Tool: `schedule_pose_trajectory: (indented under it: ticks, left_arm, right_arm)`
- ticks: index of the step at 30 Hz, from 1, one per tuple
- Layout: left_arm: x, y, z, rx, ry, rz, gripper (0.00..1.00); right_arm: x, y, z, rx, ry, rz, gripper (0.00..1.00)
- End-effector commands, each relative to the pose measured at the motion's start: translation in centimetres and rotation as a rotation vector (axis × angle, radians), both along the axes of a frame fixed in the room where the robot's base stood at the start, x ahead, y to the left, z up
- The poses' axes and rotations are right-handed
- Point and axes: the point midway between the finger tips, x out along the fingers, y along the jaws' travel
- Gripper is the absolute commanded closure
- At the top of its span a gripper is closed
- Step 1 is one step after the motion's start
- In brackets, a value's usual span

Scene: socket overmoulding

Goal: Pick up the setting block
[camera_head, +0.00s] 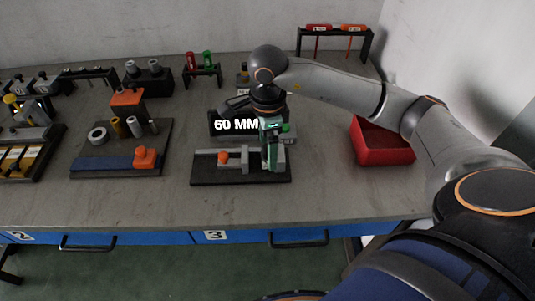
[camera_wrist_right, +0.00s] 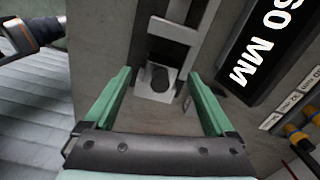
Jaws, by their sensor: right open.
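My right gripper (camera_head: 271,165) is open, with its green fingers pointing down over the right end of a dark fixture plate (camera_head: 215,179). A grey slide (camera_head: 235,160) and an orange knob sit on that plate. A dark block marked "60 MM" (camera_head: 228,125) stands just behind the fixture. It shows at the right in the wrist view (camera_wrist_right: 268,45). I cannot tell which piece is the setting block. My left gripper is out of view.
A red bin (camera_head: 382,156) stands right of the fixture. A stand with an orange block and pins (camera_head: 120,165) is at left. Racks with red, green and orange tools (camera_head: 335,31) line the back. The table (camera_head: 330,195) is clear in front of the bin.

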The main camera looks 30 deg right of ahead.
Motion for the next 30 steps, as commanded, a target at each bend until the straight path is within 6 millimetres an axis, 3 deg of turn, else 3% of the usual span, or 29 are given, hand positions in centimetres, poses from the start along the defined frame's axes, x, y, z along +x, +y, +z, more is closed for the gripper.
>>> schedule_pose_trajectory:
  ticks: [4,11,30]
  left_arm:
    - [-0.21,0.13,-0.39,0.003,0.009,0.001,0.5]
    - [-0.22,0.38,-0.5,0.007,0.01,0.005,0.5]
    - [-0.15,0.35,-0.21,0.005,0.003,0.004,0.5]
  right_arm:
    - [0.01,0.03,-1.42,0.001,0.0,0.0,0.11]
    - [0.03,0.03,-1.58,0.001,0.0,0.0,0.11]
    - [0.04,0.04,-1.53,0.001,0.0,0.0,0.82]
